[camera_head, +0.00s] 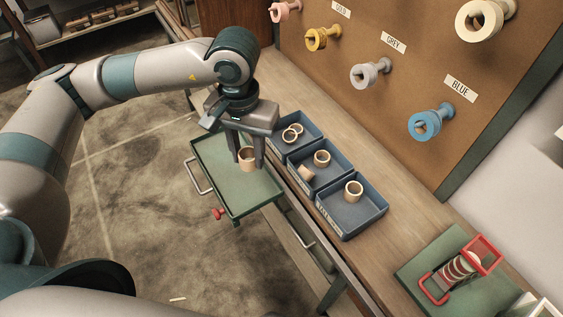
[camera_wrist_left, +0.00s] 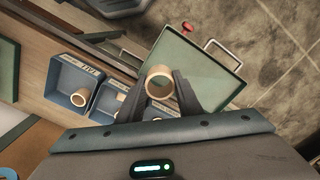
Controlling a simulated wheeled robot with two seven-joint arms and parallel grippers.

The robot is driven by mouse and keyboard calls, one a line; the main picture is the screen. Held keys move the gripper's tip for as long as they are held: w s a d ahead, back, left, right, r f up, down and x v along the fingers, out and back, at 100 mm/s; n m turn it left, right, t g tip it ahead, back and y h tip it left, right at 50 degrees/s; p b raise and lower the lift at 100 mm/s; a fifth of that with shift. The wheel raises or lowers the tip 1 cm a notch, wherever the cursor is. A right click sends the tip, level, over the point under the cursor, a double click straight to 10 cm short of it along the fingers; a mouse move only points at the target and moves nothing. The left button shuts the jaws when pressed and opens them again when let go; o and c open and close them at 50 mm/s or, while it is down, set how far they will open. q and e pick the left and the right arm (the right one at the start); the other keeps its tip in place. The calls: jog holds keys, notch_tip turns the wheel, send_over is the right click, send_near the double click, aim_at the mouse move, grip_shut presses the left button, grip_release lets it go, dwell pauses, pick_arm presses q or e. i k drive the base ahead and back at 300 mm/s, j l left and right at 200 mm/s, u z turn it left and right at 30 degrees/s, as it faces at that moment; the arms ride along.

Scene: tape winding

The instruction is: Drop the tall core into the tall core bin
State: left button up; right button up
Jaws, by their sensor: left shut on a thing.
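My left gripper (camera_head: 247,160) is shut on a tan cardboard core (camera_head: 246,165), held upright between the fingers over the green tray (camera_head: 236,198). In the left wrist view the core (camera_wrist_left: 160,94) shows end-on between the fingertips (camera_wrist_left: 161,86), and its bore is open. I cannot tell whether it touches the tray. Three blue bins stand in a row to the right. The middle bin (camera_head: 334,182) holds two cores, and the far bin (camera_head: 300,128) holds thin rings. My right gripper is not in view.
A pegboard (camera_head: 390,110) with coloured tape rolls on pegs rises behind the wooden bench (camera_head: 375,245). A red-framed device (camera_head: 462,268) sits on a green mat at the right. The tray has a red knob (camera_head: 217,213). Bare bench lies between the near bin and the mat.

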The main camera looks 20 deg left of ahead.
aim_at(351, 205)
jog(key=z, duration=1.3)
jog(key=k+j, duration=0.6)
